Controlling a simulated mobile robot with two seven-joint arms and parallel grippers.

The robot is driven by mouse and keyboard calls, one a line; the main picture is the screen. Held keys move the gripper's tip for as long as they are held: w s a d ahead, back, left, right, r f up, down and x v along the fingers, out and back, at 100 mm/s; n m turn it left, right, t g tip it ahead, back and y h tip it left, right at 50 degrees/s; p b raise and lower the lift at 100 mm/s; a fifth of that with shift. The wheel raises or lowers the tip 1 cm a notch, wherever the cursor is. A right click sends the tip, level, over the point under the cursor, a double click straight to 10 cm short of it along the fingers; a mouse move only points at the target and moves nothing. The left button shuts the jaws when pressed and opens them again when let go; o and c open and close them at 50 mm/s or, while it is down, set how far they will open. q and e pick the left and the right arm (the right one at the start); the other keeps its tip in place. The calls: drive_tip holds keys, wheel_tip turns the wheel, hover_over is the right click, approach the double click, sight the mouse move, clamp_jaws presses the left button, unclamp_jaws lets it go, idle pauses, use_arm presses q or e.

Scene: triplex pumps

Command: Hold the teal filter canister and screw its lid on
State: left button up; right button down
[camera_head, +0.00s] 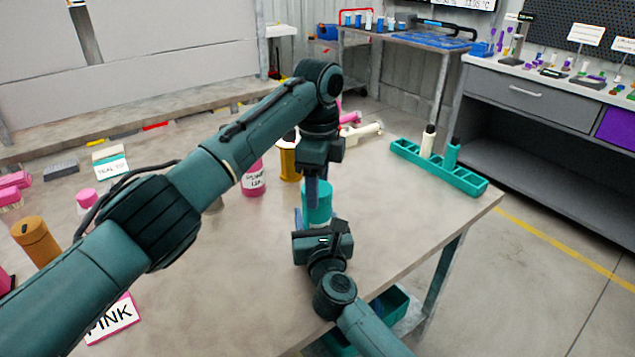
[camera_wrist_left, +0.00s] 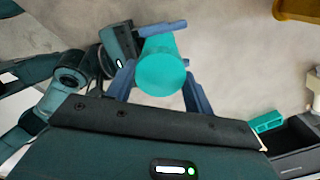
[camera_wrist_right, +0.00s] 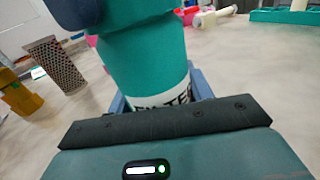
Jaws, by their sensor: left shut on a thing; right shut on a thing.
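The teal filter canister (camera_head: 318,205) stands upright near the table's front right edge. In the right wrist view the canister (camera_wrist_right: 148,62) shows a white label with black letters, partly hidden by my gripper. My right gripper (camera_wrist_right: 160,98) is shut around its lower body from the front. The teal lid (camera_wrist_left: 160,68) shows from above as a plain round top, at the canister's upper end. My left gripper (camera_wrist_left: 160,90) comes down from above and is shut on the lid. The seam between lid and canister is mostly hidden, so I cannot tell how tight it sits.
A teal rack (camera_head: 470,182) with a white and a teal bottle stands right of the canister. A pink bottle (camera_head: 253,182) and a mustard cylinder (camera_head: 289,160) stand close behind my left arm. An orange canister (camera_head: 36,243) and a PINK card (camera_head: 113,319) are at left.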

use_arm(q)
drive_tip(key=m, duration=0.6)
drive_tip(key=shift+m, duration=0.4)
drive_tip(key=m, duration=1)
drive_tip(key=shift+a+m, duration=0.1)
drive_tip(key=shift+m, duration=0.2)
drive_tip(key=m, duration=0.4)
drive_tip(key=o, duration=0.9)
drive_tip(key=shift+o, duration=0.2)
drive_tip(key=shift+s+r, duration=0.1)
drive_tip(key=shift+r, duration=2.15)
